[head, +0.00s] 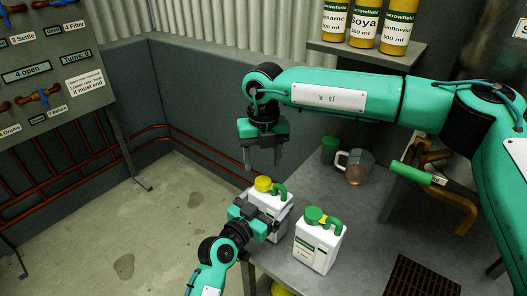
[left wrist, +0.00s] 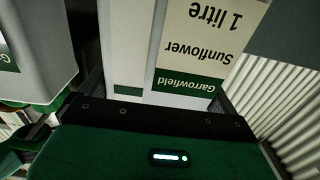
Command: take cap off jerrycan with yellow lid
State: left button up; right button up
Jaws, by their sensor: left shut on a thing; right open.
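The white jerrycan with the yellow lid (head: 268,202) stands at the table's left corner, with a green handle. Its yellow cap (head: 263,183) is on its top. My left gripper (head: 262,216) is shut on the jerrycan's body from the front. In the left wrist view the jerrycan's label (left wrist: 195,45), reading Sunflower 1 litre, shows upside down between the fingers. My right gripper (head: 262,160) is open and empty, pointing down above the yellow cap and apart from it. A second white jerrycan (head: 318,246) with a green cap stands just to the right.
The grey table (head: 365,225) holds a glass jug (head: 354,167) and a green-lidded jar (head: 330,149) behind the jerrycans. A green-handled lever (head: 418,174) is on the right. Oil bottles (head: 365,25) stand on a shelf behind my right arm. A dark grate (head: 422,277) lies front right.

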aim_at(263, 181)
jog(key=m, duration=0.5)
jog(key=shift+r, duration=0.2)
jog(key=m, duration=0.4)
jog(key=shift+w+d+r+m, duration=0.1)
jog(key=shift+r+m, duration=0.05)
jog(key=shift+m, duration=0.15)
jog(key=m, duration=0.4)
jog(key=shift+r+m, duration=0.2)
jog(key=shift+m, duration=0.1)
jog(key=m, duration=0.4)
jog(key=shift+w+r+m, duration=0.1)
jog(key=shift+r+m, duration=0.05)
jog(key=shift+m, duration=0.15)
jog(key=shift+s+f, duration=0.2)
jog(key=shift+f, duration=3.75)
jog(key=c, duration=1)
jog(key=shift+n, duration=1.5)
